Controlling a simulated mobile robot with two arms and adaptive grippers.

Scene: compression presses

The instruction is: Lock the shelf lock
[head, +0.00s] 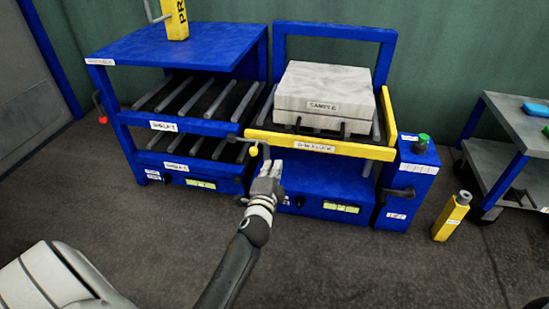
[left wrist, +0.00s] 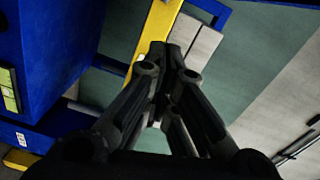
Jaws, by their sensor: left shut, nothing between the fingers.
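A dark lever with a yellow knob (head: 254,151) sits at the left end of the yellow-edged shelf (head: 360,150); whether it is the lock is not certain. A similar lever with a red knob (head: 103,119) is on the left side of the blue rack. My left gripper (head: 272,165) is shut and empty, just below and right of the yellow knob, in front of the shelf. A gap between them cannot be judged. In the left wrist view, the shut fingers (left wrist: 173,52) point toward the yellow shelf edge (left wrist: 150,38); the knob does not show. My right gripper is out of view.
A grey sample block (head: 325,90) rests on the yellow-edged shelf. A blue control box (head: 410,170) with a green button stands at its right. A yellow bottle-like object (head: 451,217) stands on the floor near a grey cart (head: 515,130). The floor in front is clear.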

